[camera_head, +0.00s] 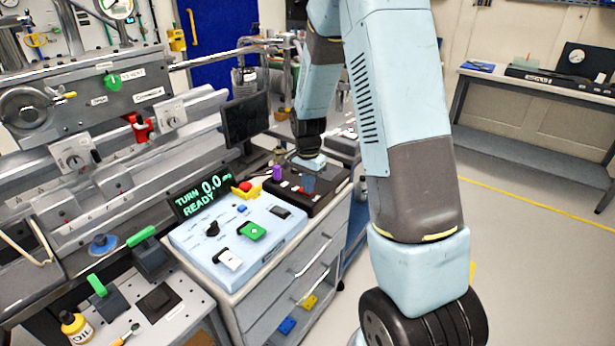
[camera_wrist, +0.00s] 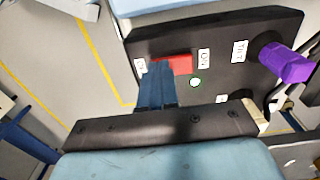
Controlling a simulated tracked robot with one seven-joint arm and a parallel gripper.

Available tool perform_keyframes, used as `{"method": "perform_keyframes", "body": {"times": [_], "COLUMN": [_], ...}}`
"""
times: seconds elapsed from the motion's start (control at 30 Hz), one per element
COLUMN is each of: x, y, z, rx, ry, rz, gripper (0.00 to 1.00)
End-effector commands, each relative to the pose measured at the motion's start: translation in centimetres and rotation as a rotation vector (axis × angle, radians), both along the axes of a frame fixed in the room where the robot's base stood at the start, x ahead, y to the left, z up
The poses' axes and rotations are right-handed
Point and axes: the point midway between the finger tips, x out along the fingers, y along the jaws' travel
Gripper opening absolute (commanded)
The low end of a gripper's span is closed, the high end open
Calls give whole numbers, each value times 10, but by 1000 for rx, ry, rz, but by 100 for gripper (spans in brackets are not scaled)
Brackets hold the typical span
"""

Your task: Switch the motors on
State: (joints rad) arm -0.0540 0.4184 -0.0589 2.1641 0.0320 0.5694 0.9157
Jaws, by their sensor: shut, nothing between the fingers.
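A black control box (camera_head: 325,198) stands on the cabinet top, and its panel (camera_wrist: 222,40) fills the upper part of the wrist view. On it is a red switch (camera_wrist: 182,64) with an ON label at its right end and another label, hard to read, at its left. My gripper (camera_wrist: 160,66) is shut and empty. Its blue fingertips overlap the left part of the red switch and hide some of it; I cannot tell whether they touch. In the head view my gripper (camera_head: 308,182) is over the box.
A purple knob (camera_wrist: 285,62) stands up on the panel's right side. A dark monitor (camera_head: 245,118) stands behind. Open floor lies right.

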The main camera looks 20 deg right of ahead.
Motion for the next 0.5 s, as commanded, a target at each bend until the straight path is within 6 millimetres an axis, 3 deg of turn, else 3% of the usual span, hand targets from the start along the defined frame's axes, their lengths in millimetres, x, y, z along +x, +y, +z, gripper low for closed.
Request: {"method": "perform_keyframes", "body": {"times": [0.5], "x": [-1], "y": [-1], "z": [-7], "rx": [0], "ry": [0], "rz": [0], "gripper": [0]}}
